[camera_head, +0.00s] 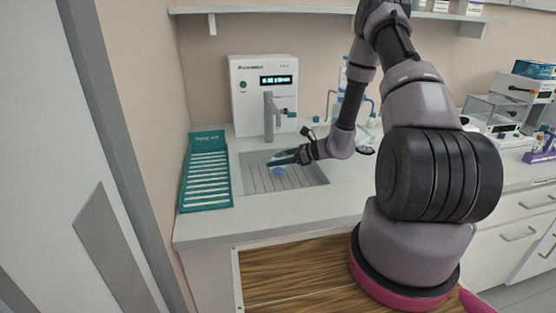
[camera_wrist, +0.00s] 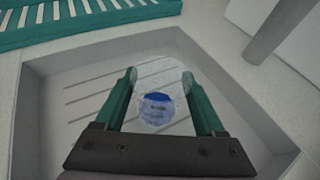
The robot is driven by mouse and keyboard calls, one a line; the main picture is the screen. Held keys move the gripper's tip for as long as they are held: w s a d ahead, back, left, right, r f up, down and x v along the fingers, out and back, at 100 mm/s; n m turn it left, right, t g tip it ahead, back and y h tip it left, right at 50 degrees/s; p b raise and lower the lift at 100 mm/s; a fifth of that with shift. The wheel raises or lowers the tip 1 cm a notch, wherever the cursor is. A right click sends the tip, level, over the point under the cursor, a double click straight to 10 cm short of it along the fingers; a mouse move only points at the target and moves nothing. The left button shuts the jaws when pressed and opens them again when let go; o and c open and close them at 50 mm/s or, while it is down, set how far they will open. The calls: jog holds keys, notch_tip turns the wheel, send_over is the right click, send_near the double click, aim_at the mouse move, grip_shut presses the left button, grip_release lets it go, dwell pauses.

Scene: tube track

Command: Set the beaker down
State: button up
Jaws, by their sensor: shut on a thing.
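A clear beaker with blue at its base (camera_wrist: 157,108) is between the two green fingers of my gripper (camera_wrist: 160,85) in the wrist view. My gripper is shut on it over the grey sink basin (camera_wrist: 70,75). In the head view, the blue part of the beaker (camera_head: 278,171) shows just below my gripper (camera_head: 275,160), inside the outline of the sink (camera_head: 310,180). The beaker's clear walls are faint. I cannot tell whether its base touches the sink floor.
A grey faucet (camera_head: 269,115) stands behind the sink, before a white machine with a lit display (camera_head: 262,90). A green drying rack (camera_head: 207,175) is left of the sink. Glassware (camera_head: 368,125) stands behind my arm. The counter in front of the sink (camera_head: 270,215) is clear.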

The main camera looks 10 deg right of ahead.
jog(key=o, duration=1.4)
jog(key=shift+f, duration=0.15)
jog(key=shift+o, duration=0.2)
